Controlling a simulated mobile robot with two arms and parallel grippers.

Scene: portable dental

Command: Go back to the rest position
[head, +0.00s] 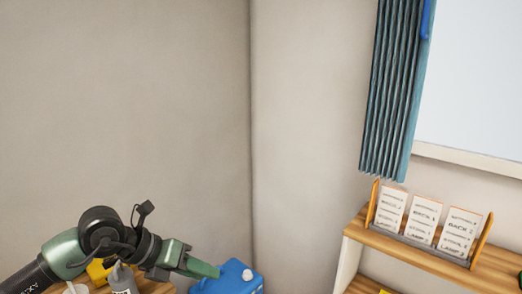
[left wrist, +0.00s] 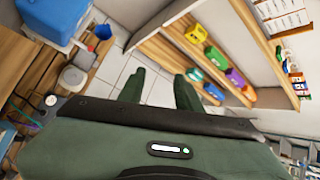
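My left arm comes in from the lower left in the head view, with its green and black gripper (head: 203,266) beside and partly in front of a blue box. In the left wrist view the two green fingers of the left gripper (left wrist: 160,84) stand apart with only floor tiles showing between them, so it is open and empty. My right gripper shows in neither view.
The blue box (head: 232,279) with a white cap stands on a wooden surface. A wooden shelf (head: 421,262) with a holder of printed cards (head: 425,222) is at the right. Coloured bins (left wrist: 215,58) sit on shelving. Bare wall (head: 130,100) fills the left.

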